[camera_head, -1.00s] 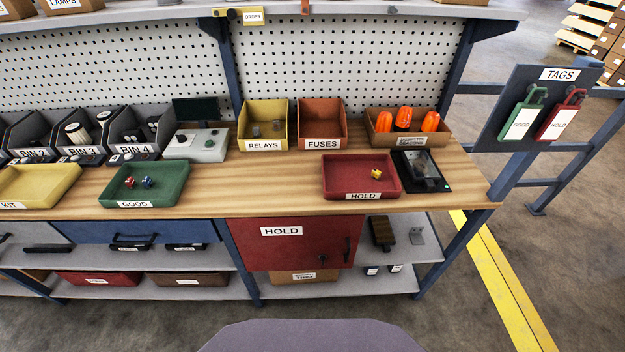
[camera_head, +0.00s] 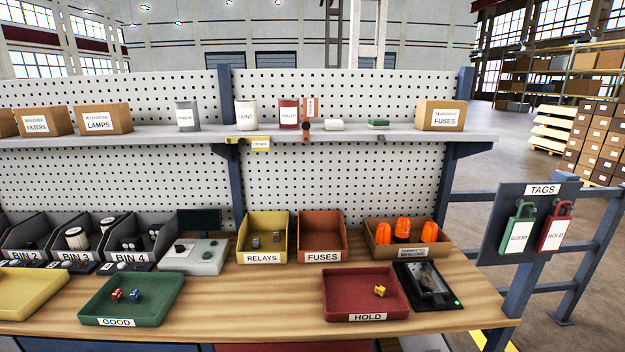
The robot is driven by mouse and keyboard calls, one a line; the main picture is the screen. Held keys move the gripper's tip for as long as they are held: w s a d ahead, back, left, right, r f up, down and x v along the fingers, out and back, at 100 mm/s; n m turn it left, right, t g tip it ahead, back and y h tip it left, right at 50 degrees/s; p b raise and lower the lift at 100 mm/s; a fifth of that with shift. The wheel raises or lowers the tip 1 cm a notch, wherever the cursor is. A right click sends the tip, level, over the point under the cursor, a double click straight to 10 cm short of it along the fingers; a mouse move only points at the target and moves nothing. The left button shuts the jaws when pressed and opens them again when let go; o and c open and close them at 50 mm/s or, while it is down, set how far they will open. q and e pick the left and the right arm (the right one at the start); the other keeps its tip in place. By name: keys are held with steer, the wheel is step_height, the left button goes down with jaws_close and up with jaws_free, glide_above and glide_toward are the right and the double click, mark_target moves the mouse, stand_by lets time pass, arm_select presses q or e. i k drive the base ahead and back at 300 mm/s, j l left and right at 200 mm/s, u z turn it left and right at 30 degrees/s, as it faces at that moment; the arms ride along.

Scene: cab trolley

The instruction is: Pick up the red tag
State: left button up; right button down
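The red tag (camera_head: 555,229), with a white label reading HOLD, hangs from a hook on the dark TAGS board (camera_head: 494,235) at the right. A green tag (camera_head: 518,231) reading GOOD hangs just left of it. Neither of my grippers shows in the head view.
The workbench (camera_head: 250,310) bears a red HOLD tray (camera_head: 335,313), a green GOOD tray (camera_head: 130,313) and several bins. A shelf (camera_head: 380,133) with cartons and tins runs above. The TAGS board hangs on a blue rail (camera_head: 590,262) past the bench's right end.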

mark_target(556, 227)
steer(key=l+z, duration=0.15)
steer(key=z, duration=1.3)
